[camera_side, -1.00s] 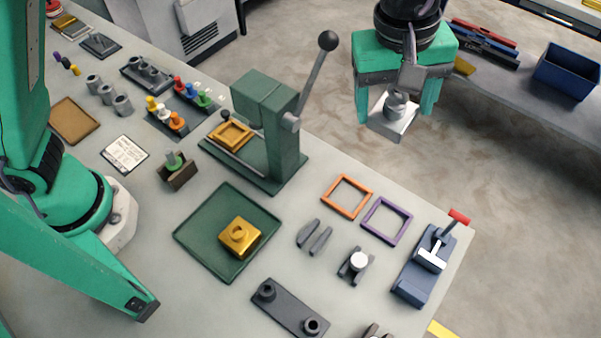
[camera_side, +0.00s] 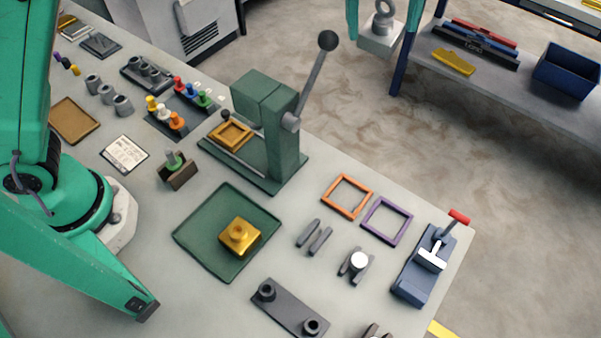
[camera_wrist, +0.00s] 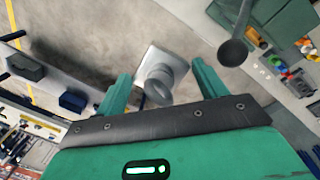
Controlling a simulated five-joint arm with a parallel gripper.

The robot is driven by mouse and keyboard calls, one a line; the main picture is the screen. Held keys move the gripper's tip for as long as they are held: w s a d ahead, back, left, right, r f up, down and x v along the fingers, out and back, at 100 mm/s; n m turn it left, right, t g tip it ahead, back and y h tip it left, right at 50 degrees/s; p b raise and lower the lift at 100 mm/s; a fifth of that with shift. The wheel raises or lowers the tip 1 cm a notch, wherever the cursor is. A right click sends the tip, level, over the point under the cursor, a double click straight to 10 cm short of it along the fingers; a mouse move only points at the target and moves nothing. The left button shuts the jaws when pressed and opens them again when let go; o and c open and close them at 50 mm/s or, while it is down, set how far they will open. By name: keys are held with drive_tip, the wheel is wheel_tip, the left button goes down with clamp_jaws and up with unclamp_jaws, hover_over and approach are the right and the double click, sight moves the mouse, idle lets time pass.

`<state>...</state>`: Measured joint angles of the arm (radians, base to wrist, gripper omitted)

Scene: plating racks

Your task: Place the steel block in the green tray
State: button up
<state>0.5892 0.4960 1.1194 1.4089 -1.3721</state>
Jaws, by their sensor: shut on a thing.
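The steel block (camera_side: 376,43), a pale square piece with a round grey boss on it, is at the top edge of the side view, high and away from the bench. My gripper (camera_side: 383,35) is shut on it, a green finger on each side; the rest of the gripper is out of frame. In the wrist view the block (camera_wrist: 152,60) sits between the two fingertips of my gripper (camera_wrist: 160,80). The green tray (camera_side: 204,236) lies flat on the bench, with a gold block (camera_side: 239,236) in its right part. The tray's left part is bare.
A green lever press (camera_side: 268,120) with a tall ball-topped handle (camera_side: 327,41) stands behind the tray. Orange (camera_side: 347,197) and purple (camera_side: 387,221) frames and a blue clamp (camera_side: 424,268) lie to the right. A dark two-post plate (camera_side: 290,308) lies in front.

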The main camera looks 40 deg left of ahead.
drive_tip(key=s+a+f+n, duration=0.1)
drive_tip(key=a+f, duration=0.2)
drive_tip(key=a, duration=0.9)
drive_tip(key=a+f+n, duration=0.1)
drive_tip(key=a+f, duration=0.2)
drive_tip(key=a, duration=0.9)
drive_tip(key=s+d+r+m+g+y, duration=0.1)
drive_tip(key=s+d+m, duration=0.5)
drive_tip(key=s+m, duration=0.25)
drive_tip(key=s+d+r+m+g, duration=0.1)
drive_tip(key=s+d+r+m, duration=0.1)
drive_tip(key=s+d+m, duration=0.55)
drive_tip(key=shift+s+a+f+m+y, duration=0.2)
drive_tip(key=shift+s+a+f+m, duration=0.35)
drive_tip(key=shift+s+f, duration=2.2)
drive_tip(key=shift+s+a+f+m+y, duration=0.2)
drive_tip(key=shift+s+f+m, duration=1.05)
drive_tip(key=shift+f, duration=2.5)
drive_tip(key=shift+s+a+f+m+y, duration=0.2)
drive_tip(key=shift+s+a+f, duration=0.2)
drive_tip(key=shift+s+f, duration=2.55)
drive_tip(key=shift+w+f, duration=0.3)
drive_tip(key=shift+f, duration=1.75)
